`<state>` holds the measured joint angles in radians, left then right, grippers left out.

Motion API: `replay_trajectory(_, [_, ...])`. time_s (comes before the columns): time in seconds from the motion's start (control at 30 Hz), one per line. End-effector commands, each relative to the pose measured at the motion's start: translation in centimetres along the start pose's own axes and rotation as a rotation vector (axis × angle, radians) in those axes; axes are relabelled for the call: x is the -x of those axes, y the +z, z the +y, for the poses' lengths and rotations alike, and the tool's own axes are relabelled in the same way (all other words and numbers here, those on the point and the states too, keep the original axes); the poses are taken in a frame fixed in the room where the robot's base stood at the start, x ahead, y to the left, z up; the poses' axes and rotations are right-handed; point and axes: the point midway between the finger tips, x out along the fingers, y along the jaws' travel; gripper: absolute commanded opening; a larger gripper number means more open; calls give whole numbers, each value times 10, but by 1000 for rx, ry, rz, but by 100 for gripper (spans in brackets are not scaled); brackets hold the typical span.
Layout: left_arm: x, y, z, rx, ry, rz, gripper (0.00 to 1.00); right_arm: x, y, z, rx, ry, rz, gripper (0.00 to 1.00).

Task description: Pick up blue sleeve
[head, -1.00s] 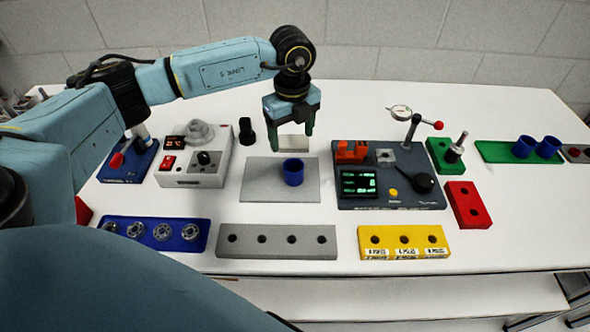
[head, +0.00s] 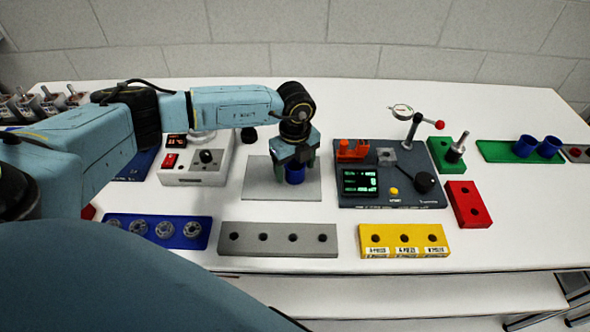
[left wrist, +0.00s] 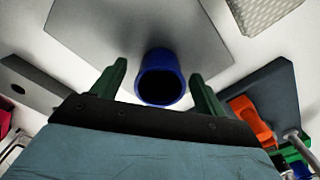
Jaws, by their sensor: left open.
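A blue sleeve (head: 294,175) stands upright on a grey mat (head: 258,187) in the middle of the table. My left gripper (head: 296,166) is above and around it in the head view, pointing down, and hides the sleeve's upper part. In the left wrist view the sleeve (left wrist: 161,80) shows its open end between the two green fingers of the left gripper (left wrist: 158,85). The fingers are open, with a gap on either side of the sleeve. My right gripper is not in view.
A dark gauge station (head: 420,190) with a dial is just right of the mat. A grey control box (head: 205,172) is to the left. A grey holed block (head: 270,240), a yellow block (head: 402,251) and a blue tray (head: 194,243) lie in front. Two more blue sleeves (head: 535,146) stand on a green tray (head: 494,152).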

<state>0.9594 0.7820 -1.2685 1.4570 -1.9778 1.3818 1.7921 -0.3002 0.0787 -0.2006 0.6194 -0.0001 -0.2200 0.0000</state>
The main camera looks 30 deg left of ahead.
Motion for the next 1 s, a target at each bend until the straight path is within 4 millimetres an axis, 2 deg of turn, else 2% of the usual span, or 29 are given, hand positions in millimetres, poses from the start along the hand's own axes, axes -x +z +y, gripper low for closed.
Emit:
replay_trajectory(0.07, [0, 0, 0, 0, 0, 0, 73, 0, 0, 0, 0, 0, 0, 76])
replay_trajectory(0.43, [1, 0, 0, 0, 0, 0, 26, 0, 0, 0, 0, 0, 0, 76])
replay_trajectory(0.73, [6, 0, 0, 0, -1, 0, 26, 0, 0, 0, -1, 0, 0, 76])
replay_trajectory(0.87, [26, 0, -1, -1, -3, 0, 26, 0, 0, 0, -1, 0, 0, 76])
replay_trajectory(1.0, [56, 1, -1, -1, -4, -2, 26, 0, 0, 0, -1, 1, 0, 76])
